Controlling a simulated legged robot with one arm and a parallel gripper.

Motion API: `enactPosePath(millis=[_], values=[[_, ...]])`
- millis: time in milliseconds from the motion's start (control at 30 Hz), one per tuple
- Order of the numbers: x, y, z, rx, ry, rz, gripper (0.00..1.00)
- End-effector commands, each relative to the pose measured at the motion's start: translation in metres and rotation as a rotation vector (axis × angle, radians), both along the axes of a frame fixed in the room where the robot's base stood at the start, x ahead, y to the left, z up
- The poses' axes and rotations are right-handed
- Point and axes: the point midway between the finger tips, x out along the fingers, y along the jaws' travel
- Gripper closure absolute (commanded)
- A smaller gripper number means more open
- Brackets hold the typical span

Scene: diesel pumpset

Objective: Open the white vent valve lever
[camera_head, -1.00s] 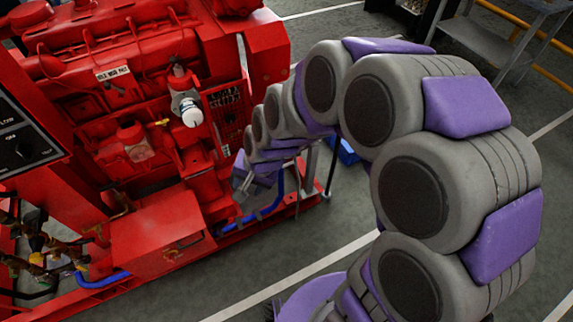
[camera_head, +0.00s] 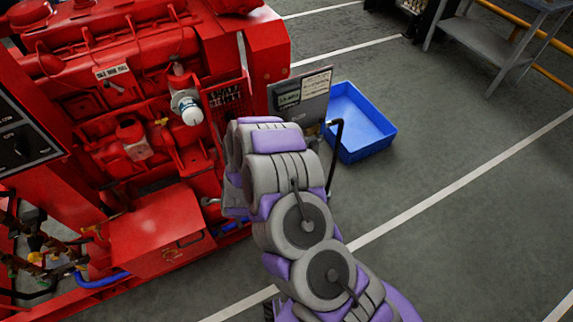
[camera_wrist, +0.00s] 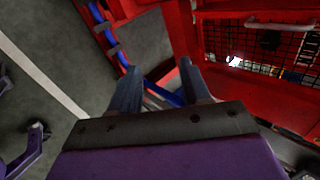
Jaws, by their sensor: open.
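I cannot make out a white vent valve lever for certain. In the head view a white rounded part (camera_head: 191,112) sticks out from the front of the red engine (camera_head: 120,80). In the wrist view my gripper (camera_wrist: 157,82) has its two fingers apart with nothing between them. They point toward a red frame and a blue hose (camera_wrist: 163,90). A small bright white spot (camera_wrist: 234,62) shows behind a black mesh guard (camera_wrist: 255,42) to the right of the fingers. In the head view my arm hides most of the gripper beside the engine's lower right side.
A blue crate (camera_head: 358,125) stands on the floor right of the engine, near a panel with labels (camera_head: 300,95). A red box (camera_head: 160,232) is on the pumpset's front. A grey table (camera_head: 490,45) stands at the back right. The floor on the right is clear.

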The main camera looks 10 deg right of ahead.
Motion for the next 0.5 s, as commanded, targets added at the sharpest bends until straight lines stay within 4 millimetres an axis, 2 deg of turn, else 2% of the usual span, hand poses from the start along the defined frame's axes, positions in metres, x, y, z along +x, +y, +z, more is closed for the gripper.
enactPosePath(millis=[33, 200, 400, 500], values=[[-0.002, -0.006, -0.017, -0.006, -0.017, -0.038, 0.53], [-0.003, -0.038, -0.059, -0.015, -0.117, -0.179, 0.53], [-0.007, -0.084, -0.092, -0.032, -0.279, -0.3, 0.53], [-0.012, -0.11, -0.102, -0.041, -0.371, -0.338, 0.53]])
